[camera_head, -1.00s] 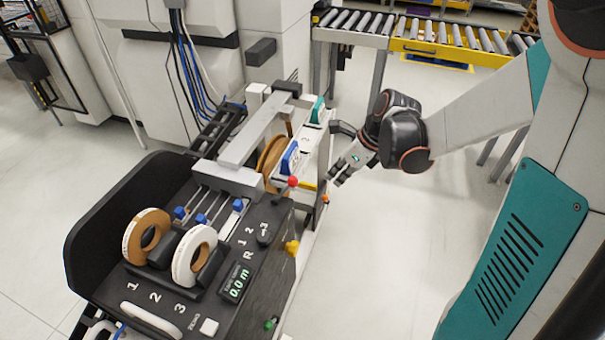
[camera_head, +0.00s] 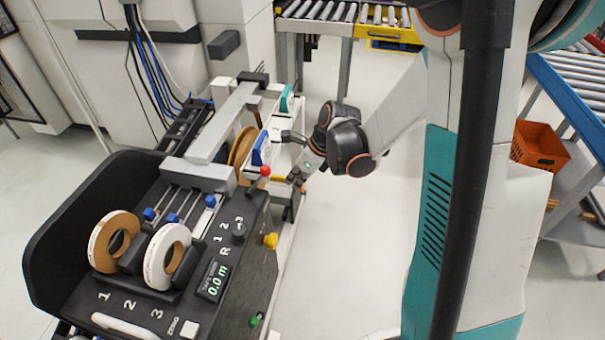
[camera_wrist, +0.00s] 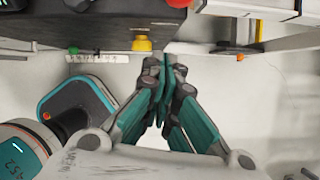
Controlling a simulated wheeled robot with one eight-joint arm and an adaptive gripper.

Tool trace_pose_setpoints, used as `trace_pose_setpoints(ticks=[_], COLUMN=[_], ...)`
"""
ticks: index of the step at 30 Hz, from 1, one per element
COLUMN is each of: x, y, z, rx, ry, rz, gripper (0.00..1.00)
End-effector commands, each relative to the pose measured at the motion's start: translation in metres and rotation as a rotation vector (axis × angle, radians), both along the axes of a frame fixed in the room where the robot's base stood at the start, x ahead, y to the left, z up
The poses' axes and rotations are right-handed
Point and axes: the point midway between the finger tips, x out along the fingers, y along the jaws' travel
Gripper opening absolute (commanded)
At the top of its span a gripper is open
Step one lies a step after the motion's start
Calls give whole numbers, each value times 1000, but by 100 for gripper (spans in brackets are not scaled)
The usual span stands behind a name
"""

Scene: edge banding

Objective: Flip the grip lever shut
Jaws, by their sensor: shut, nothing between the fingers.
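The edge banding machine has a black control panel (camera_head: 190,225) with several knobs along its right side. A lever with a red ball knob (camera_head: 265,171) stands upright at the panel's back right; the red ball also shows at the top of the wrist view (camera_wrist: 180,3). A yellow knob (camera_head: 270,241) sits on the side edge, and it shows ahead of the fingers in the wrist view (camera_wrist: 141,44). I cannot tell which of these is the grip lever. My gripper (camera_head: 293,178) is shut and empty, to the right of the red ball. Its fingertips show together in the wrist view (camera_wrist: 166,66).
A green knob (camera_head: 255,320) sits at the panel's front right. Two tape rolls, brown (camera_head: 113,242) and white (camera_head: 166,256), stand on the panel. A blue-edged roller table (camera_head: 572,85) and an orange crate (camera_head: 539,147) are at right. The floor right of the machine is clear.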

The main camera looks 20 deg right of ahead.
Motion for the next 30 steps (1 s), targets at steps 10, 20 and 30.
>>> trace_pose_setpoints(ticks=[10,20,30], x=[27,30,33], y=[26,28,20], z=[3,5,11], rx=[-1,0,-33], ry=[0,0,23], rz=[1,0,0], gripper=[0,0,0])
